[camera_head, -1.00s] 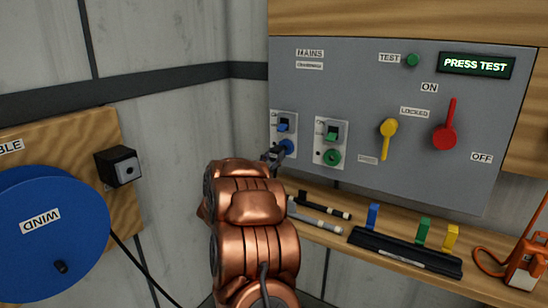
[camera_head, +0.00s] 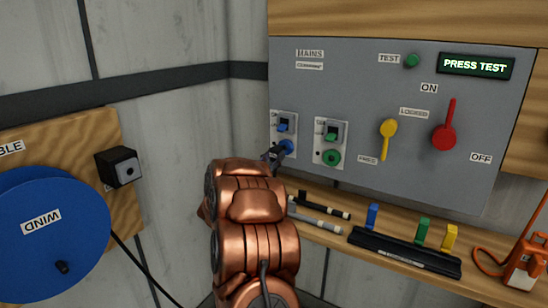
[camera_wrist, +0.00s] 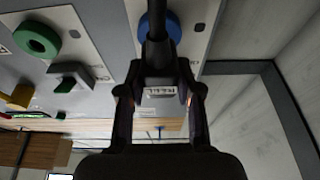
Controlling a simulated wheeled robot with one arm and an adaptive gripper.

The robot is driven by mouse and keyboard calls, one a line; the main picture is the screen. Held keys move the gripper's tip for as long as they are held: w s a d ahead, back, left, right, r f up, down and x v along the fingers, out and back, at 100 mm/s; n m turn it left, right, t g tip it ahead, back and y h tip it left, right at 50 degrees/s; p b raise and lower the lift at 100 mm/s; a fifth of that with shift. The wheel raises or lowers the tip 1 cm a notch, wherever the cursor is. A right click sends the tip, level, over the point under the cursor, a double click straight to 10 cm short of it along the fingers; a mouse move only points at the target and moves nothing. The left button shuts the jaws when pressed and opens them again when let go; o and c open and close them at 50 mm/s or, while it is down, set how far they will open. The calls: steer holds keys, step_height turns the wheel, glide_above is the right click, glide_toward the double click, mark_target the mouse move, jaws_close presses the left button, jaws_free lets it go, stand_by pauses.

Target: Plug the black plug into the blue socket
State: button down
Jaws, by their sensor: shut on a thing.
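The blue socket (camera_head: 287,146) is a blue ring under a blue switch on the left white plate of the grey panel. In the wrist view the blue socket (camera_wrist: 173,26) is at the top, partly hidden by the black plug. My gripper (camera_head: 272,153) is at the socket, partly hidden by my copper arm. In the wrist view my gripper (camera_wrist: 160,92) is shut on the black plug (camera_wrist: 157,52), whose far end overlaps the blue ring. I cannot tell how deep the plug sits in it.
A green socket (camera_head: 331,158) is close on the right. Yellow (camera_head: 388,138) and red (camera_head: 446,132) levers are farther right, and the display (camera_head: 477,65) reads PRESS TEST. A wooden shelf (camera_head: 330,228) below holds markers and a black tray (camera_head: 405,252). A blue reel (camera_head: 50,235) is at left.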

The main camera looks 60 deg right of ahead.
steer(key=shift+w+d+p, duration=0.1)
steer(key=shift+d+p, duration=0.3)
steer(key=shift+d, duration=1)
steer(key=c, duration=0.7)
jaws_free()
steer(key=v, duration=1.2)
stand_by(0.8)
